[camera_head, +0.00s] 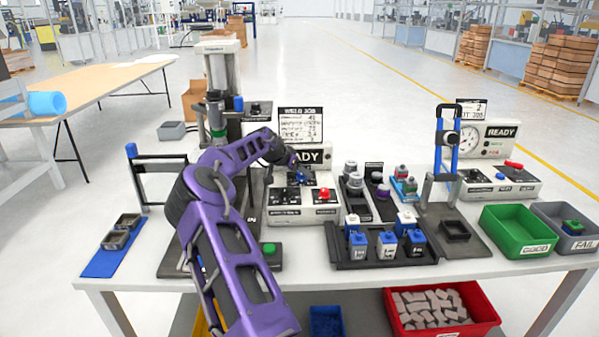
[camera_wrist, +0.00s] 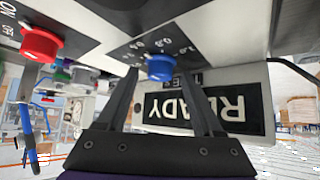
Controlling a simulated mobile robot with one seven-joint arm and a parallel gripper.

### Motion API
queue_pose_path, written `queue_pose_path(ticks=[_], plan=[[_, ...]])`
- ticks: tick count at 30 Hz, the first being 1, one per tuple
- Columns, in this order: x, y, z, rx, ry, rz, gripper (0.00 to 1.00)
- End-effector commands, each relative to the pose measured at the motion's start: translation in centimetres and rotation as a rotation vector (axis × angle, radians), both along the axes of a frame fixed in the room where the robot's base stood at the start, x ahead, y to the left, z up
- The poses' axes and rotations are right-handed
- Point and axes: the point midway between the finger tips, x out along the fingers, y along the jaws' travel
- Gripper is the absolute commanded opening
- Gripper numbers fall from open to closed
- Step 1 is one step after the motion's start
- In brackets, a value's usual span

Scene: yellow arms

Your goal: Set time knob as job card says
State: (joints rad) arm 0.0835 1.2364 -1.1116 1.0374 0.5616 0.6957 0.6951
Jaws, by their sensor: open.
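The weld control box (camera_head: 290,217) stands at the middle back of the table, with a READY display that also shows upside down in the wrist view (camera_wrist: 190,107). The job card (camera_head: 300,126), headed WELD JOB, stands above it; its lines are too small to read surely. A blue knob (camera_wrist: 160,68) with a printed scale around it sits on the box's panel. My gripper (camera_wrist: 158,78) is open, with one finger on each side of the blue knob in the picture. I cannot tell whether the fingers touch it.
A red knob (camera_wrist: 41,43) is beside the blue one. A black rack of white and blue bottles (camera_head: 385,253), a blue-handled press (camera_head: 446,150) and a green bin (camera_head: 515,232) stand to the right. A green button (camera_head: 269,248) is at the front.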

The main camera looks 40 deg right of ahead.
Motion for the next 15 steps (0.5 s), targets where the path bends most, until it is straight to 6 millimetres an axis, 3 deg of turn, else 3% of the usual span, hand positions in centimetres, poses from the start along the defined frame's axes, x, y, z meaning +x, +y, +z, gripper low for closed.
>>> queue_pose_path(ticks=[6,15], plan=[[-0.02,-0.02,-0.02,0.0,0.0,0.0,0.68],[-0.02,-0.02,0.0,0.0,0.0,0.0,0.14]])
